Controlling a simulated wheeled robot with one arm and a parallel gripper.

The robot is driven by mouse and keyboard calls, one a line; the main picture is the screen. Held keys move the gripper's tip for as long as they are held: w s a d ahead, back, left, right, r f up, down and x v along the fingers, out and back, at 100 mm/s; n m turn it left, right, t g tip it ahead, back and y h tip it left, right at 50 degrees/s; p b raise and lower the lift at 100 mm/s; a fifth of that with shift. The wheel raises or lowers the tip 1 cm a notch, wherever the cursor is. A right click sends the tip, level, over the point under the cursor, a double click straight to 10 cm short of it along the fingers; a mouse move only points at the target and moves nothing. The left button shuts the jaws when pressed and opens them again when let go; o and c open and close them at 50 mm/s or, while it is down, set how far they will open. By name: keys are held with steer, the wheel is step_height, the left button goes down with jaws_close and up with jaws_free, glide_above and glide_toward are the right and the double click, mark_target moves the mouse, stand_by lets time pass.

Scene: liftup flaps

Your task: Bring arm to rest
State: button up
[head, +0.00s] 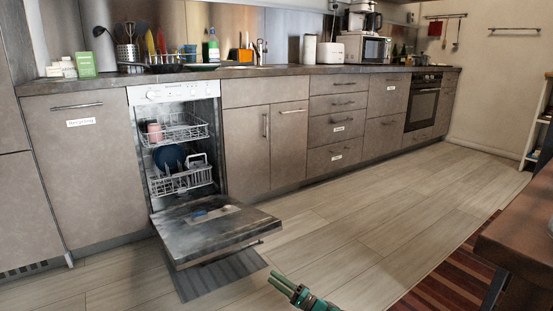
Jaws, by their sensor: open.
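My gripper (283,284) is at the bottom middle of the head view, teal and dark. It is open, with nothing seen between its fingers. It is low in the picture, in front of the open dishwasher (167,94) and apart from its door. The dishwasher door (217,226) is folded down flat, close to the floor. The rest of my arm is cut off by the bottom edge.
The dishwasher racks (183,180) hold a blue plate and a pink cup. A grey mat (220,277) lies under the door. Counter and cabinets (266,145) run along the back. A brown table (520,235) stands at the right edge. The middle floor is clear.

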steer(key=s+a+r+n+g+y, duration=0.1)
steer(key=s+a+r+g, duration=0.25)
steer(key=a+r, duration=0.35)
steer(key=s+a+r+g+y, duration=0.1)
steer(key=s+a+r+g, duration=0.25)
steer(key=a+r, duration=0.4)
steer(key=s+a+r+n+g+h, duration=0.1)
steer(key=s+a+r+n+g, duration=0.1)
steer(key=s+r+g, duration=0.45)
steer(key=s+a+r+n+g+h, duration=0.1)
steer(key=s+r+n+g+h, duration=0.15)
steer(key=s+r, duration=0.65)
steer(key=s+d+n+g+h, duration=0.1)
steer(key=s+d+h, duration=0.3)
steer(key=s, duration=0.7)
steer(key=s+d+n+h, duration=0.1)
steer(key=s+d+h, duration=0.25)
steer(key=s, duration=0.65)
steer(key=s+d+f+m+t+h, duration=0.15)
steer(key=s+d+h, duration=0.35)
steer(key=s+d, duration=0.5)
steer(key=s+d+f+m+t+h, duration=0.1)
steer(key=s+d+f+t+h, duration=0.3)
steer(key=d, duration=1.1)
step_height(320, 180, up, 16)
steer(key=s+g+p, duration=0.1)
steer(key=p, duration=1.3)
steer(key=shift+s+f+h, duration=0.15)
steer(key=shift+s+h, duration=0.15)
